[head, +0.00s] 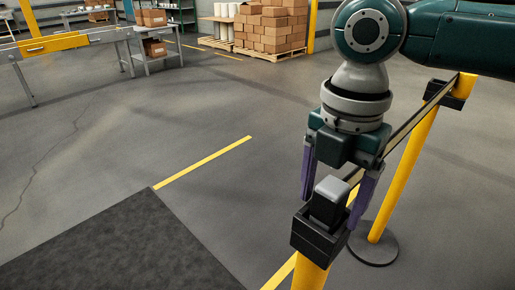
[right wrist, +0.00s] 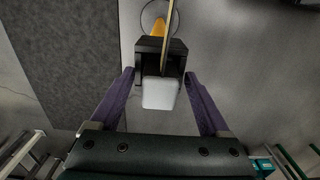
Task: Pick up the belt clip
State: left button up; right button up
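The belt clip (head: 330,197), a black block with a light grey cap, sits at the black head (head: 314,238) of the near yellow post. My right gripper (head: 333,208) points down over it, with one purple finger on each side. In the right wrist view the clip's pale cap (right wrist: 159,94) lies between the two fingers (right wrist: 159,76), with gaps showing on both sides. The right gripper is open. The belt (head: 408,128) runs from the clip side to the far post. My left gripper is not in view.
The far yellow post (head: 402,175) stands on a round dark base (head: 373,246) at the right. A dark mat (head: 125,250) lies on the floor at the left. Stacked boxes (head: 270,27) and a long table (head: 70,45) are far back. The middle floor is clear.

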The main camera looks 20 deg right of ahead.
grip_shut()
dwell(0.4)
